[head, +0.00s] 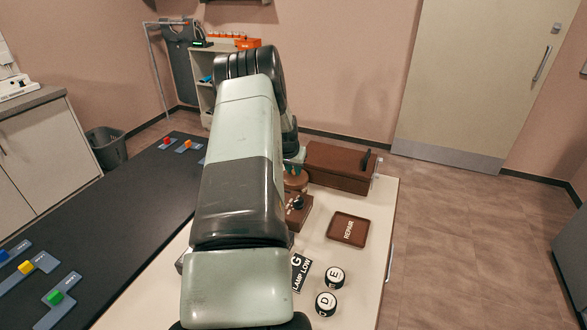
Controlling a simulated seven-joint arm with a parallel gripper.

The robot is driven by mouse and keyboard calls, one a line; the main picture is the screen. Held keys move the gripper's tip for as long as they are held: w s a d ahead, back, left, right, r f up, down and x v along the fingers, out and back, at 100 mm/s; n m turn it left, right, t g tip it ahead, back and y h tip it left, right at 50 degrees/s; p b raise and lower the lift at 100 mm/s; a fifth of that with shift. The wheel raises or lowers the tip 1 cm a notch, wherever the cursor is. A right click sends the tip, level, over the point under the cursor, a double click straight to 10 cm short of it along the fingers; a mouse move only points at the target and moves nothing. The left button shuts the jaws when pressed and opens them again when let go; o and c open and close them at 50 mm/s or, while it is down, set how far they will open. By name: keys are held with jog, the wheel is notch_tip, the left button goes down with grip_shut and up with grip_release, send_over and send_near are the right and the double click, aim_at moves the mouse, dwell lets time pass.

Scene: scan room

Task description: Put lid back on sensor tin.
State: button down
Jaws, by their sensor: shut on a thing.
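My gripper (298,161) is mostly hidden behind my own arm; only a small part of it shows beside the arm, near the long brown box. A round brown piece (296,183) shows just below it, partly covered by the arm. It looks like the sensor tin or its lid, but I cannot tell which. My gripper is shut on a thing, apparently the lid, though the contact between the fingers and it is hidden. I cannot tell whether the lid touches the tin.
A long brown box (338,168) stands at the table's far end. A brown block with a dark knob (298,203), a "REPAIR" tray (330,237), a "LAMP LOW" card (302,270) and round pieces E (331,278) and D (326,303) lie nearer.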

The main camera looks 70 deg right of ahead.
dwell(0.3)
jog(key=shift+c, duration=2.2)
grip_release()
jog(key=shift+r, duration=2.45)
grip_shut()
jog(key=shift+f, duration=0.1)
